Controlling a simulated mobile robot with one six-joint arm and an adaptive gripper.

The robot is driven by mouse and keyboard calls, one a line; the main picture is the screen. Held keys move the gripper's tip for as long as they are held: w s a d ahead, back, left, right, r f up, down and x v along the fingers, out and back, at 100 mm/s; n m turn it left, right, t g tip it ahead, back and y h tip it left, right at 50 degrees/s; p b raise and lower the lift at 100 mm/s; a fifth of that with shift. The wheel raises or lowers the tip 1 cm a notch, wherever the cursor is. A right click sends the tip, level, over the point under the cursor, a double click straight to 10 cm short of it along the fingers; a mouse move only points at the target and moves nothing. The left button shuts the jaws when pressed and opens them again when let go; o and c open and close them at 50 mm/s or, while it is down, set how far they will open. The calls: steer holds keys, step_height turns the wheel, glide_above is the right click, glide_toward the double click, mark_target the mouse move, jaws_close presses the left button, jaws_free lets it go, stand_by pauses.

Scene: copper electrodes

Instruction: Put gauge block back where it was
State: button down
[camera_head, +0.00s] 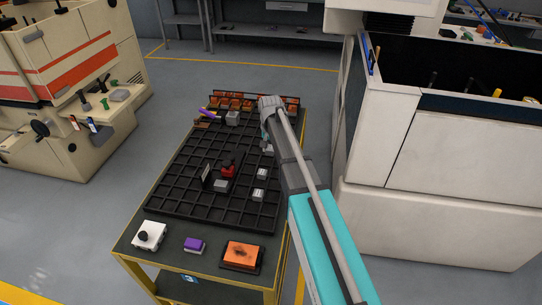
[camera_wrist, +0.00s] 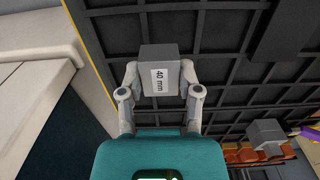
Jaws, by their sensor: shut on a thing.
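A grey gauge block (camera_wrist: 152,56) with a white label reading "40 mm" is gripped in the wrist view. My gripper (camera_wrist: 160,84) is shut on it, with one finger on each side. The block is over the left edge area of the black gridded tray (camera_wrist: 225,93) in that view; its height above the tray is hard to tell. In the head view my arm reaches over the right side of the tray (camera_head: 182,165), and the gripper end is largely hidden behind the arm.
Small labelled grey blocks (camera_head: 262,173) and a red item (camera_head: 229,170) stand in the tray. A larger grey block (camera_head: 232,118) and orange pieces (camera_head: 235,101) are at its far end. A white box (camera_head: 149,235), purple block (camera_head: 194,244) and orange block (camera_head: 242,253) occupy the front. A machine (camera_head: 430,190) stands right.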

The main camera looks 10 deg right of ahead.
mark_target(270, 154)
steer(key=shift+f+b, duration=1.05)
steer(key=shift+f, duration=0.3)
steer(key=shift+f, duration=0.15)
steer(key=shift+c, duration=1.5)
jaws_free()
steer(key=shift+s, duration=0.1)
step_height(270, 154, up, 12)
steer(key=p, duration=1.2)
steer(key=s+n, duration=0.4)
steer(key=s, duration=2.1)
steer(key=shift+d+n, duration=0.15)
steer(key=shift+n, duration=0.15)
